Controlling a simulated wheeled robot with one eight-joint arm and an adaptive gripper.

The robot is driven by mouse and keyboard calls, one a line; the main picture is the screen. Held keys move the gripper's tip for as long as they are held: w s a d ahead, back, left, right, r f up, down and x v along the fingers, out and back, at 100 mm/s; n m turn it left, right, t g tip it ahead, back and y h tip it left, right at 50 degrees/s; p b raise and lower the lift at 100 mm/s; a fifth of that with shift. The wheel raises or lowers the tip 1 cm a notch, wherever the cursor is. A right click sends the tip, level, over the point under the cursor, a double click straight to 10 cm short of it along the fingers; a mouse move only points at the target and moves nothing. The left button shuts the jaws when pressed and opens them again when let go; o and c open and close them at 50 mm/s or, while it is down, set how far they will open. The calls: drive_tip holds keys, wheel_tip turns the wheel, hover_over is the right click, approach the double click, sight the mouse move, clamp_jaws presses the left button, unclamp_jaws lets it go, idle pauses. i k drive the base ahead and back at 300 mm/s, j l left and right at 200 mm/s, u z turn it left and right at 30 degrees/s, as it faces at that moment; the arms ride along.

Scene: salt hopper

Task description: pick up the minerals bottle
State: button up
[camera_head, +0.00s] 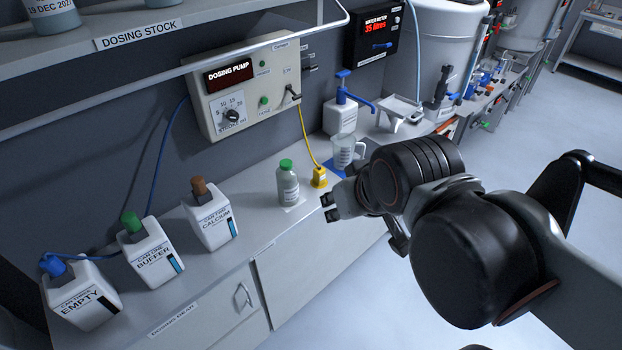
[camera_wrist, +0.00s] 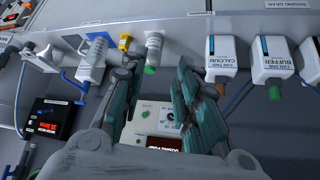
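A clear bottle with a green cap and a pale label (camera_head: 288,187) stands upright on the counter, on a small white patch. Its label is too small to read, so I cannot confirm it is the minerals bottle. It also shows in the wrist view (camera_wrist: 154,47), cap toward me, between the lines of my two fingers. My gripper (camera_head: 328,207) is to the right of the bottle and apart from it in the head view. In the wrist view the fingers of my gripper (camera_wrist: 158,69) are spread, with nothing held between them.
A yellow plug (camera_head: 319,177) and a measuring jug (camera_head: 343,152) stand right of the bottle; a blue-topped pump bottle (camera_head: 340,117) is behind. White cans labelled calcium (camera_head: 212,220), buffer (camera_head: 154,256) and empty (camera_head: 85,298) stand left. The dosing pump box (camera_head: 245,88) hangs above.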

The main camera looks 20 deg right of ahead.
sight(286, 174)
drive_tip(key=k+j+z, duration=0.1)
drive_tip(key=j+z, duration=0.25)
drive_tip(key=k+j+z, duration=0.1)
drive_tip(key=j+z, duration=0.2)
drive_tip(key=k+j+z, duration=0.15)
drive_tip(key=z, duration=0.2)
drive_tip(key=j, duration=0.1)
